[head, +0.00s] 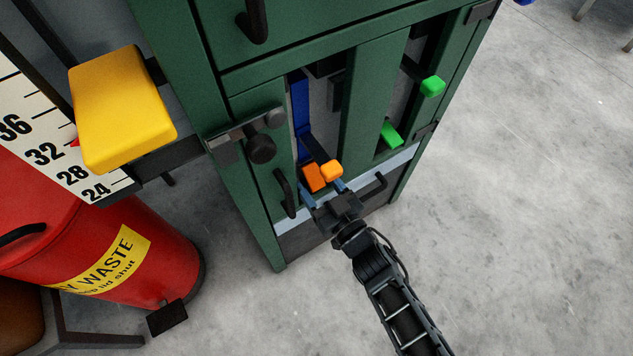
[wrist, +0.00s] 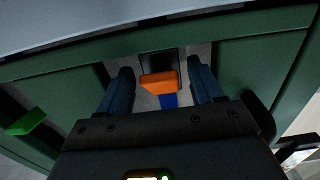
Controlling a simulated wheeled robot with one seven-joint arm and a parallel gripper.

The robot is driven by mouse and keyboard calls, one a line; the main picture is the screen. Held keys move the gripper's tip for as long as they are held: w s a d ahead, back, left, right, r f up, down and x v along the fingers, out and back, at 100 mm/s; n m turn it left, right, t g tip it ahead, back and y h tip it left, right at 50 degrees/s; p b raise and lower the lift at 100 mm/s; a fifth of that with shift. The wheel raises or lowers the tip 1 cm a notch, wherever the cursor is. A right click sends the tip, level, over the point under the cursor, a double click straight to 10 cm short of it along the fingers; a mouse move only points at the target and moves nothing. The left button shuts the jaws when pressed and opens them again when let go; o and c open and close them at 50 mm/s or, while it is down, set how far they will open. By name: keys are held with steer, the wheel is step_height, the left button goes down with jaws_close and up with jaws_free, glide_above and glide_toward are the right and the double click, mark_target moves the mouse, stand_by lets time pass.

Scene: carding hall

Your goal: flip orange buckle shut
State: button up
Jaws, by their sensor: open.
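The orange buckle (head: 332,170) is low in the left opening of the green cabinet's front. It shows as two orange parts close together, the nearer one lighter, on dark arms below a blue strip (head: 299,100). In the wrist view one orange block (wrist: 160,83) shows, with blue (wrist: 169,100) beside it. My gripper (head: 323,188) is at the buckle, its jaws open. In the wrist view its two fingers (wrist: 160,78) stand on either side of the orange block, with gaps on both sides. I cannot tell whether the buckle is latched.
Green tabs (head: 432,86) stick out of the right opening of the green cabinet (head: 360,110). A black knob (head: 261,149), a yellow pad (head: 120,108) and a red waste bin (head: 120,250) stand left.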

steer(key=shift+w+a, duration=0.15)
steer(key=shift+w, duration=0.1)
steer(key=c, duration=1)
steer(key=shift+o, duration=0.2)
steer(key=f+b, duration=0.1)
steer(key=b, duration=0.2)
steer(key=shift+w+a+t+y+b, duration=0.1)
steer(key=shift+t+y+b, duration=0.2)
steer(key=shift+t, duration=0.1)
steer(key=t+b, duration=0.1)
steer(key=b, duration=0.3)
steer(key=shift+w+a+f+y, duration=0.15)
steer(key=shift+w+y, duration=0.05)
steer(key=shift+y, duration=0.2)
steer(key=shift+w+t+b, duration=0.1)
steer(key=shift+t+b, duration=0.2)
steer(key=shift+b, duration=0.5)
steer(key=shift+r, duration=0.25)
